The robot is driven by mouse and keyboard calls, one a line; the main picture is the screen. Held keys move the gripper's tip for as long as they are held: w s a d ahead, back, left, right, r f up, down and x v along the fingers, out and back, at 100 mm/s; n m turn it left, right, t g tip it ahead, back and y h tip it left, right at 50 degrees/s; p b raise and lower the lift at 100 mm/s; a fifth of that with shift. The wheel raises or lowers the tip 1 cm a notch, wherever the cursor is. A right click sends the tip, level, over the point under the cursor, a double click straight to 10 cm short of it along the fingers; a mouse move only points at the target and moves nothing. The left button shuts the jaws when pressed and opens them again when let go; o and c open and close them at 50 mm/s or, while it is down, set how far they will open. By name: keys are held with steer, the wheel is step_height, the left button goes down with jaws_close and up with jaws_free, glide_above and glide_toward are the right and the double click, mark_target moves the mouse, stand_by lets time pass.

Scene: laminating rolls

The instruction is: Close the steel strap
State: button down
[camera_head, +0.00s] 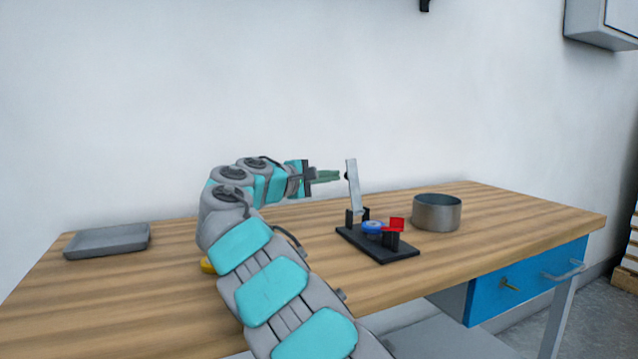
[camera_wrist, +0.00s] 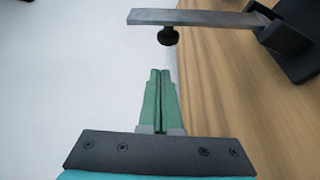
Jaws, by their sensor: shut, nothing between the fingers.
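The steel strap (camera_head: 354,187) stands nearly upright, hinged at the left end of a black base (camera_head: 377,246). A dark knob sits on its left face near the top. In the wrist view the strap (camera_wrist: 195,17) crosses the top with its black knob (camera_wrist: 168,36) below it. My gripper (camera_head: 338,175) is shut and empty, to the left of the strap near knob height. In the wrist view its green fingers (camera_wrist: 160,72) are together, pointing toward the knob with a visible gap.
On the base are a blue roll (camera_head: 373,227) and a red part (camera_head: 397,224) on a black post. A metal pot (camera_head: 437,212) stands behind right. A grey tray (camera_head: 107,240) lies at the left of the wooden table (camera_head: 520,222). A yellow thing (camera_head: 208,265) is partly hidden by my arm.

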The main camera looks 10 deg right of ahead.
mark_target(352, 187)
steer(key=shift+s+d+r+b, duration=0.15)
steer(key=shift+s+d+b, duration=0.1)
steer(key=shift+s+b, duration=0.45)
steer(key=shift+s+d+r+b, duration=0.2)
steer(key=shift+s+b, duration=0.35)
steer(key=shift+s, duration=0.25)
steer(key=shift+s+d+f, duration=0.1)
steer(key=shift+s+r+m+b, duration=0.25)
steer(key=shift+m+b, duration=0.15)
steer(key=shift+b, duration=0.3)
